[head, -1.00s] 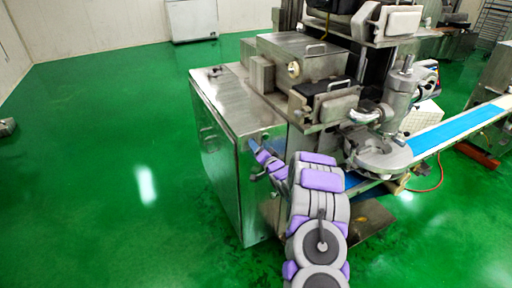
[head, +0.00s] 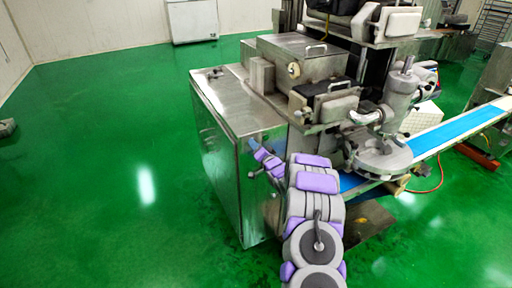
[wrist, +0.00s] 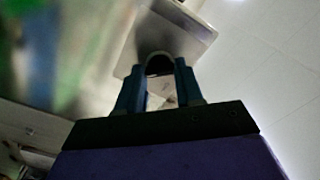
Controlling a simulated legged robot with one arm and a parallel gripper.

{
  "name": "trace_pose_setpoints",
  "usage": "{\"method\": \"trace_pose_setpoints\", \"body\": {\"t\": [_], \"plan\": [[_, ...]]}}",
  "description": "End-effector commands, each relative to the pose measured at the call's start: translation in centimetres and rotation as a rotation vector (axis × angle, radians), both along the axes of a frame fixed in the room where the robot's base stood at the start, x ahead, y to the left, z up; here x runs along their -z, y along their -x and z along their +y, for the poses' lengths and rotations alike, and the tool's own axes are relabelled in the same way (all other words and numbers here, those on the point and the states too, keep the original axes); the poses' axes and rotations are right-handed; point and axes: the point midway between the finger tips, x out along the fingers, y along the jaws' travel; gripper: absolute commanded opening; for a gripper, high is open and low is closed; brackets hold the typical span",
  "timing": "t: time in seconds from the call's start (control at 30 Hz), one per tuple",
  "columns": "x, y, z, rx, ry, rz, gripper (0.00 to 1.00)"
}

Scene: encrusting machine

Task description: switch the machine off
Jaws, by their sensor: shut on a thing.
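The machine (head: 225,100) is a large steel unit with a box-shaped cabinet. My gripper (head: 255,172) is at the cabinet's near side, at the end of my grey and purple arm, small in the head view. In the wrist view my gripper (wrist: 158,72) has its two blue fingers around a dark rounded knob (wrist: 159,63). The knob sits on a pale rectangular plate (wrist: 190,32). The fingers are shut on the knob, and its outer end is partly hidden between them. Any markings on the plate are too blurred to read.
A conveyor with a blue belt (head: 447,132) runs off to the right of the machine. A round steel table (head: 382,160) stands beside my arm. A white chest (head: 192,20) stands at the back wall.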

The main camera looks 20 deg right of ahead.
Motion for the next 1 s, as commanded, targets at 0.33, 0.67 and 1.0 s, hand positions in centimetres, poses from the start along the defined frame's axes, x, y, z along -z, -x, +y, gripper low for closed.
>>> {"method": "trace_pose_setpoints", "body": {"t": [0.33, 0.67, 1.0], "plan": [[0.29, 0.07, -0.12, 0.003, 0.008, 0.005, 0.06], [0.30, 0.07, -0.23, 0.005, 0.149, 0.002, 0.06], [0.36, 0.06, -0.18, 0.003, 0.457, -0.009, 0.06]]}}
